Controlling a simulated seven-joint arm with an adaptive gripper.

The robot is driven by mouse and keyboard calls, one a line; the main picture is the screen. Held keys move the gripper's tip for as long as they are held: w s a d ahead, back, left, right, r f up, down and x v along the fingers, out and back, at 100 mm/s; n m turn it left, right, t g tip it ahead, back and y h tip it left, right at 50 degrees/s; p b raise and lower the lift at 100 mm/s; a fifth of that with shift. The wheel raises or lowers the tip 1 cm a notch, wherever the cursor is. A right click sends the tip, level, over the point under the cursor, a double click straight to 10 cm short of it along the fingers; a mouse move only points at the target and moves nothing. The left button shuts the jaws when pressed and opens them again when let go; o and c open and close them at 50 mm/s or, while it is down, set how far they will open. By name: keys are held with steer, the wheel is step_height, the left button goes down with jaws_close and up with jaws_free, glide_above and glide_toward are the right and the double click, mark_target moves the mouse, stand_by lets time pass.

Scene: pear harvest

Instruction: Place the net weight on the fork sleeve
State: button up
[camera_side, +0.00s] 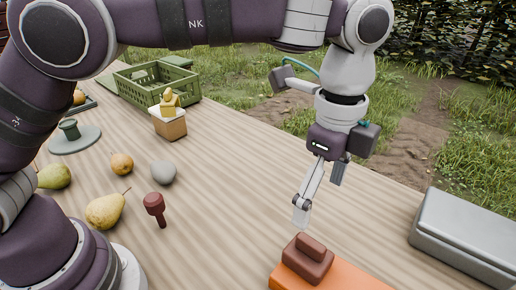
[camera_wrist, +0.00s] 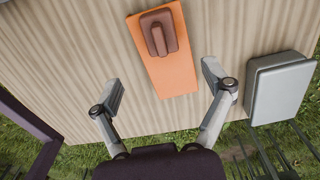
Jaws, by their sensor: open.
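A reddish-brown block with a raised grip bar, which looks like the net weight (camera_side: 308,262), rests flat on an orange slab, which looks like the fork sleeve (camera_side: 345,279). In the wrist view, the net weight (camera_wrist: 158,33) lies on the far part of the fork sleeve (camera_wrist: 172,80), and its long side runs along the sleeve. My gripper (camera_side: 320,194) is open and empty above them, with its fingers pointing down and apart from the block. In the wrist view, the open fingers (camera_wrist: 163,75) stand either side of the sleeve's near end.
A grey case (camera_side: 468,238) stands at the right table edge. To the left are a dark red knobbed tool (camera_side: 155,208), a grey stone (camera_side: 162,172), pears (camera_side: 106,210), a small box with a yellow top (camera_side: 168,121) and a green crate (camera_side: 158,82). The middle of the table is clear.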

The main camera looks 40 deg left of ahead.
steer(key=s+a+r+n+t, duration=0.2)
steer(key=a+r+n, duration=0.1)
steer(key=a+n, duration=0.4)
steer(key=s+a+r+n+t, duration=0.2)
steer(key=a+r+n, duration=0.25)
steer(key=a, duration=0.45)
steer(key=s+a+f+n+t, duration=0.1)
steer(key=s+a+f+n, duration=0.2)
steer(key=s+a+n, duration=0.1)
steer(key=shift+s+a+f+n+t, duration=0.35)
steer(key=shift+s+n, duration=0.4)
steer(key=shift+n, duration=0.4)
